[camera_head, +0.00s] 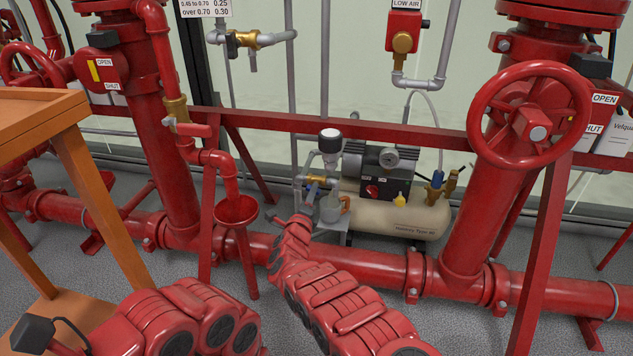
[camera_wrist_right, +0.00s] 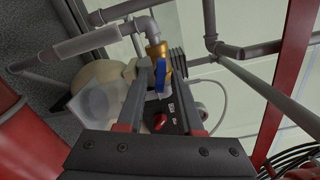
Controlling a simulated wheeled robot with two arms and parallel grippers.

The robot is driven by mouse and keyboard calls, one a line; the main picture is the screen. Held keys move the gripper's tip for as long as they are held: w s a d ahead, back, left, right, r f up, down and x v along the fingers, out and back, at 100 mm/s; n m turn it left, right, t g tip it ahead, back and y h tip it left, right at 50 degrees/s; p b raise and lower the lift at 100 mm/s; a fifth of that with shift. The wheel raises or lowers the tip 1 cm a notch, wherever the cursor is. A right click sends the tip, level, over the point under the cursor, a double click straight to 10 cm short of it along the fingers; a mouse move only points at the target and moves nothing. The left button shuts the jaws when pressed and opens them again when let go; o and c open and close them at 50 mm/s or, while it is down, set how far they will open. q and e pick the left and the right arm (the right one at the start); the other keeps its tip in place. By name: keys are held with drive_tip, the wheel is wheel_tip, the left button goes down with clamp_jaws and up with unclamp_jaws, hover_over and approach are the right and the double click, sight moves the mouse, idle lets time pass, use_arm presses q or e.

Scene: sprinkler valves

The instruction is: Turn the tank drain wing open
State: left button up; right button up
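A small brass valve (camera_wrist_right: 156,52) with a blue wing handle (camera_wrist_right: 160,76) sits at the end of a grey pipe elbow in the right wrist view. In the head view a brass valve (camera_head: 318,180) shows on thin grey piping at the left end of the beige compressor tank (camera_head: 400,215). My right gripper (camera_wrist_right: 159,75) is open, with its dark fingers on either side of the blue wing. I cannot tell whether either finger touches it. In the head view the right arm hides most of that gripper. The left gripper's fingers do not show.
A clear cup (camera_wrist_right: 92,102) is left of the fingers in the right wrist view. A red funnel (camera_head: 237,210) and a thick red floor pipe (camera_head: 370,266) are close to my right arm. An orange-brown table (camera_head: 40,105) stands at left.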

clamp_jaws()
drive_tip(key=n+b, duration=0.1)
drive_tip(key=n, duration=0.2)
idle(0.3)
drive_tip(key=shift+n, duration=0.9)
drive_tip(key=shift+o, duration=1.8)
unclamp_jaws()
